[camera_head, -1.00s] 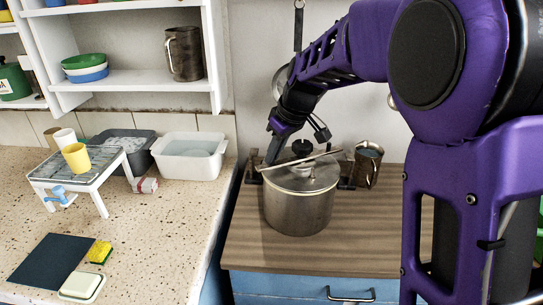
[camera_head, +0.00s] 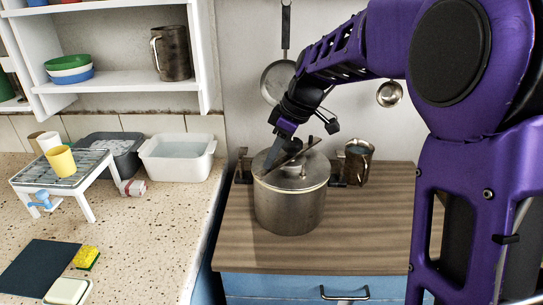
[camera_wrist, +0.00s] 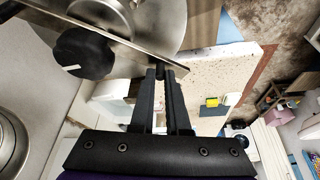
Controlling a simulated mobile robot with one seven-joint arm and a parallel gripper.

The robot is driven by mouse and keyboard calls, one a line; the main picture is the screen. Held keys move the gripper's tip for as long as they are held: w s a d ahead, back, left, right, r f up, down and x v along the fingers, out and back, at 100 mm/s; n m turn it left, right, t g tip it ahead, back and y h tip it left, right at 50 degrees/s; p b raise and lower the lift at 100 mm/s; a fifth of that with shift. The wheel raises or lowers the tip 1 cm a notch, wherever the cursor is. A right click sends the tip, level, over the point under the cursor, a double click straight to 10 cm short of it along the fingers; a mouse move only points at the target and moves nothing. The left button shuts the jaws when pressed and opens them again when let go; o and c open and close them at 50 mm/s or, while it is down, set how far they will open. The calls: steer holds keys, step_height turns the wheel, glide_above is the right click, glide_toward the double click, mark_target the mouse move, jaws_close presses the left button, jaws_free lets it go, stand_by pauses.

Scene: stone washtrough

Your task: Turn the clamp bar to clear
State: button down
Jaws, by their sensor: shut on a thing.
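A steel pot (camera_head: 289,207) with a lid (camera_head: 312,178) stands on the wooden counter. The clamp bar (camera_head: 300,152) lies diagonally across the top of the lid, its near end to the left. My gripper (camera_head: 270,163) is shut on that near left end and partly hides it. In the wrist view, my gripper's fingertips (camera_wrist: 160,73) hold the bar (camera_wrist: 125,42) near its end, beside the dark round knob (camera_wrist: 84,52). Dark upright brackets (camera_head: 242,164) stand on both sides of the pot; the bar's left end is apart from the left one.
A metal mug (camera_head: 357,161) stands close behind the pot at right. A pan (camera_head: 276,82) and a ladle (camera_head: 389,94) hang on the wall. At left, the speckled worktop (camera_head: 150,235) holds a white basin (camera_head: 177,157) and a small rack (camera_head: 62,170). The wooden counter's front is clear.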

steer(key=c, duration=1.2)
jaws_free()
steer(key=shift+r, duration=0.1)
steer(key=p+v, duration=0.3)
steer(key=v, duration=1.4)
steer(key=shift+r, duration=0.2)
